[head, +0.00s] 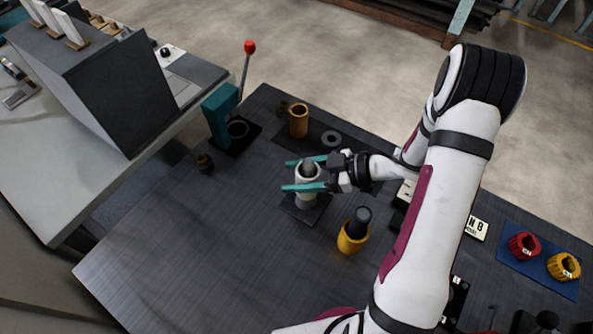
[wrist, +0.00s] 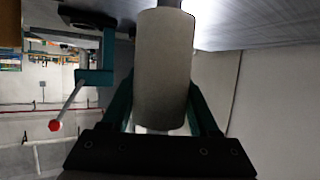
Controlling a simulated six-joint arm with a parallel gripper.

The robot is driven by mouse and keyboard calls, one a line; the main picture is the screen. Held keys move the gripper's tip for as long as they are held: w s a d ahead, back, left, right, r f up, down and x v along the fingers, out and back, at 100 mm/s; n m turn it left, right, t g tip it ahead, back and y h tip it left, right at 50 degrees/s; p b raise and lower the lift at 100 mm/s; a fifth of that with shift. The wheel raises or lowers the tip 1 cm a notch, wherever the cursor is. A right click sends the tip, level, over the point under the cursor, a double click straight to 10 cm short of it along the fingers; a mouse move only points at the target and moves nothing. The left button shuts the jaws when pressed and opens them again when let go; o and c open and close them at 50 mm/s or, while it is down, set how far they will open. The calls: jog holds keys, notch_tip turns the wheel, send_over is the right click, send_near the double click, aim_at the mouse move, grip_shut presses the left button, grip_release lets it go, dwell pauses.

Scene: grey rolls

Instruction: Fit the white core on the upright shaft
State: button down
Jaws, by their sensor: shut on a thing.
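The white core (head: 305,179) is upright between the teal fingers of my gripper (head: 289,175), which is shut on it. The grey top of the upright shaft (head: 309,164) shows at the core's upper opening, so the core appears to be around the shaft. A dark square base plate (head: 316,212) lies under them. The core's lower end looks apart from the plate.
A teal press (head: 217,115) with a red-knobbed lever stands at the back left. A brass sleeve (head: 299,121) and a grey ring (head: 331,139) are behind the core. A yellow-and-black piece (head: 353,233) stands close in front, to the right. The table's left front is clear.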

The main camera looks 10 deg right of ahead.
jog(key=shift+f, duration=1.65)
jog(key=shift+c, duration=0.3)
grip_release()
jog(key=v, duration=1.5)
jog(key=shift+d+r, duration=0.2)
jog(key=shift+d, duration=0.15)
